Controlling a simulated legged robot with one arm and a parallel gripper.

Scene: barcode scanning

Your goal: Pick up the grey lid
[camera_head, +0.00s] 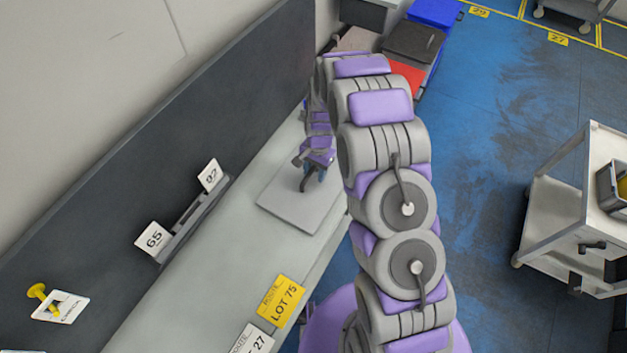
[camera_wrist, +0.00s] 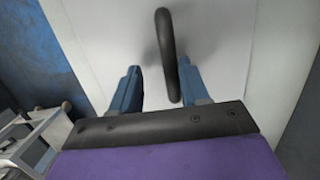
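The grey lid (camera_head: 290,208) is a flat light-grey plate lying on the long bench. In the wrist view its pale surface (camera_wrist: 222,45) fills the middle, and its dark curved handle (camera_wrist: 167,50) stands up from it. My gripper (camera_head: 313,178) is over the lid, pointing down. In the wrist view my gripper (camera_wrist: 160,75) is open, with one blue finger on each side of the handle. The handle is nearer the right finger, and I cannot tell whether they touch. In the head view the handle is mostly hidden by my gripper.
The bench (camera_head: 225,265) is bounded by a dark back panel (camera_head: 150,165). A yellow LOT 75 card (camera_head: 281,300) lies near its front edge. A rack (camera_head: 192,220) with number cards stands along the panel. A white cart (camera_head: 567,205) stands right, on the blue floor.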

